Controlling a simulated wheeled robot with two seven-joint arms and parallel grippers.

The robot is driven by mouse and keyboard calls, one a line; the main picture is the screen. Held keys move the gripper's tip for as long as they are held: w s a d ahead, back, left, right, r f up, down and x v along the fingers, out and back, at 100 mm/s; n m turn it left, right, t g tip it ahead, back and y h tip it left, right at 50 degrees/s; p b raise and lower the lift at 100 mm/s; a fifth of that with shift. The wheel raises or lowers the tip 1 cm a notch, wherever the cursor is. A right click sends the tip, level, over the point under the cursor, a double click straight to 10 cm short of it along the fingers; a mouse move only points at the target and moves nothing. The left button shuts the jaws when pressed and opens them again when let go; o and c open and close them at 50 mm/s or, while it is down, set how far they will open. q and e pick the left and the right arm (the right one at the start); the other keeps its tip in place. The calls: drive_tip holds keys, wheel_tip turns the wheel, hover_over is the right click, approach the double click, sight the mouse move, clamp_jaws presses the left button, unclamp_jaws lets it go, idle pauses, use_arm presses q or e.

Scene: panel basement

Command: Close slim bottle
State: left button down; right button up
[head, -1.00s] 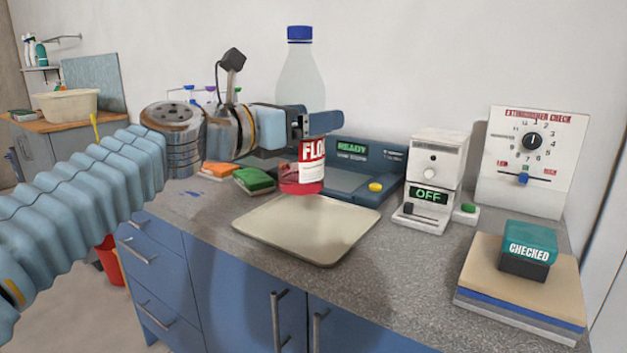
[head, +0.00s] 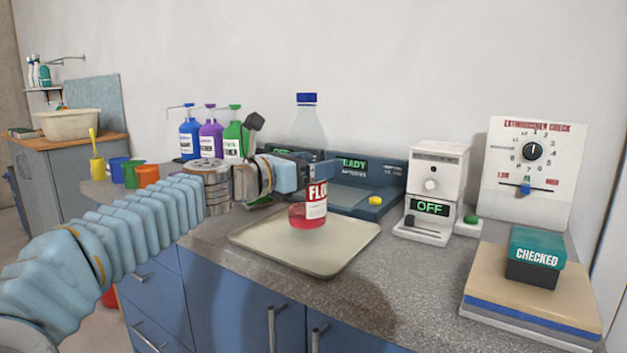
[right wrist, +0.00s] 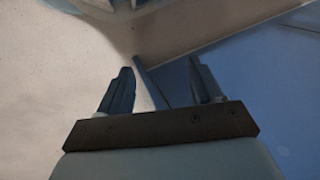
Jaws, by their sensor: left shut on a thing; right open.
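The slim bottle (head: 316,207) is clear, with red liquid at the bottom and a red and white label. A blue cap (head: 307,99) sits on top of its neck; I cannot tell how tight it is. My left gripper (head: 312,170) is shut on the bottle's middle and holds it upright over the beige tray (head: 265,255). I cannot tell whether its base touches the tray. My right gripper (right wrist: 163,88) shows only in the right wrist view, open and empty, with a pale floor and blue surfaces beyond it.
A white device reading OFF (head: 431,207), a dial panel (head: 555,165) and a stack of boards bearing a CHECKED block (head: 535,255) stand on the right. A dark blue READY device (head: 375,200) is behind the tray.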

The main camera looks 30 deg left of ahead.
use_arm(q)
drive_tip(key=shift+s+f, duration=0.1)
drive_tip(key=shift+f, duration=0.95)
drive_tip(key=shift+f+b, duration=0.1)
drive_tip(key=shift+b, duration=0.2)
unclamp_jaws()
drive_tip(key=shift+f, duration=0.1)
drive_tip(key=shift+r, duration=0.25)
drive_tip(key=v, duration=1.2)
drive_tip(key=shift+f, duration=0.15)
